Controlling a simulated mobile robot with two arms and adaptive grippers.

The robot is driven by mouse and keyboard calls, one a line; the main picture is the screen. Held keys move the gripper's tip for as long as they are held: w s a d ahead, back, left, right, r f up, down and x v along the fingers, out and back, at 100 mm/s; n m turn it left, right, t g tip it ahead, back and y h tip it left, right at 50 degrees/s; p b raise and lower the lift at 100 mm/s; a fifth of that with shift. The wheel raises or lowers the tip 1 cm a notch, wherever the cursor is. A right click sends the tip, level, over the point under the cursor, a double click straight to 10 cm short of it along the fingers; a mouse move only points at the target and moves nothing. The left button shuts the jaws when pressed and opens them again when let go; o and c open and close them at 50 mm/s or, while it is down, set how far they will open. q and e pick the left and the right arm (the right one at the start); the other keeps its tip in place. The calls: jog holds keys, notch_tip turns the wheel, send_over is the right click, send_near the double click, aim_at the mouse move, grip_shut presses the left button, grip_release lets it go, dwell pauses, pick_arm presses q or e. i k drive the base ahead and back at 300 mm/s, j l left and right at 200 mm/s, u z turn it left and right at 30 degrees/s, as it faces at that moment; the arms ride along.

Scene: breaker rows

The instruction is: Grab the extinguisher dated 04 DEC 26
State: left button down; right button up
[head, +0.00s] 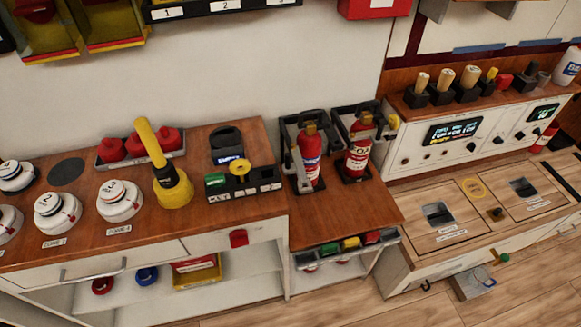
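Two small red fire extinguishers stand upright side by side on a wooden-topped stand right of the middle. The left extinguisher (310,160) has a white and blue label and stands at a dark open holder (290,129). The right extinguisher (359,152) has a pale label and stands at a second dark holder (346,113). Any date on either is too small to read, so I cannot tell which is dated 04 DEC 26. Neither of my grippers shows in the head view.
Left of them, the counter holds a yellow device (172,186), round white detectors (118,200) and a tray of red items (140,146). A tray of coloured items (349,246) sits below the stand's front edge. Bare wood (345,210) lies before the extinguishers. Panels (455,130) stand right.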

aim_at(310, 140)
jog(key=k+l+z, duration=0.15)
jog(key=l, duration=0.2)
jog(key=k+l+z, duration=0.15)
jog(key=l, duration=0.2)
jog(key=l+z, duration=0.1)
jog(key=l, duration=0.25)
jog(key=k+l+z, duration=0.15)
jog(key=l, duration=0.2)
